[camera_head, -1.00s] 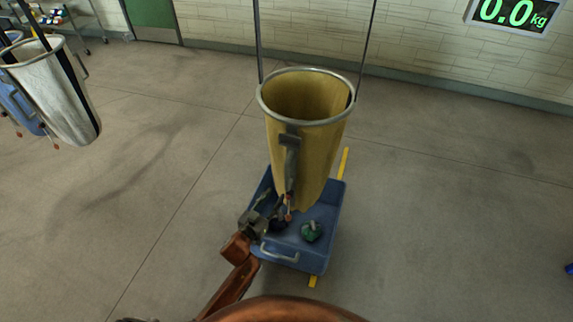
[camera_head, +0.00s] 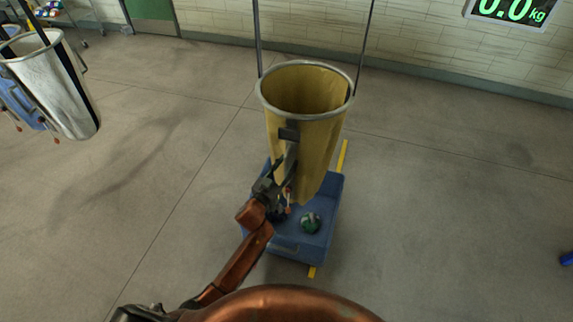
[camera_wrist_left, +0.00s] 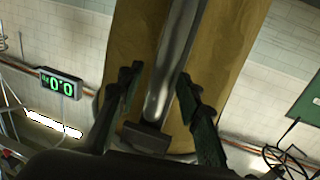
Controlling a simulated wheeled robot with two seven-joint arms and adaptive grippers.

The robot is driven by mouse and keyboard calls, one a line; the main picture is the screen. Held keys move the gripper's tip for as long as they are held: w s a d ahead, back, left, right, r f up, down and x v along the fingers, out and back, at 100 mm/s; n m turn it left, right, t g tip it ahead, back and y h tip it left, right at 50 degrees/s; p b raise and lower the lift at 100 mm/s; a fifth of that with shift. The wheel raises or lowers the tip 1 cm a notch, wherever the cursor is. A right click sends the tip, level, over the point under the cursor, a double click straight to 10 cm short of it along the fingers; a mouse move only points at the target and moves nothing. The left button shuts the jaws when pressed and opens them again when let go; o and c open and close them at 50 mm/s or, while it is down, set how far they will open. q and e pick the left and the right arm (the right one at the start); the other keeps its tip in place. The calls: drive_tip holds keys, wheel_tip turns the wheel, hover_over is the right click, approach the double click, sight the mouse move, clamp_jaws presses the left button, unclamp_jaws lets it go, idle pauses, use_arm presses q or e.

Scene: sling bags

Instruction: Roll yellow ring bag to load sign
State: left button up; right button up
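The yellow ring bag (camera_head: 325,150) hangs from two dark straps by its metal ring, above a blue tray. A grey vertical handle (camera_head: 290,148) is on its near side. My left gripper (camera_head: 282,168) is at the lower part of this handle. In the left wrist view, the two dark green fingers (camera_wrist_left: 160,84) stand apart, one on each side of the handle (camera_wrist_left: 172,60), with gaps visible. The load sign (camera_head: 512,9) on the back wall reads 0.0 kg; it also shows in the left wrist view (camera_wrist_left: 61,86). My right gripper is not in view.
The blue tray (camera_head: 290,248) below holds a green-and-white ball (camera_head: 311,222). A yellow floor line (camera_head: 342,157) runs beside and under it. A white ring bag (camera_head: 58,85) hangs at the left. A blue object (camera_head: 567,258) is at the right edge.

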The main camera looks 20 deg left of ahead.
use_arm(q)
drive_tip(key=shift+c, duration=0.3)
clamp_jaws()
idle(0.4)
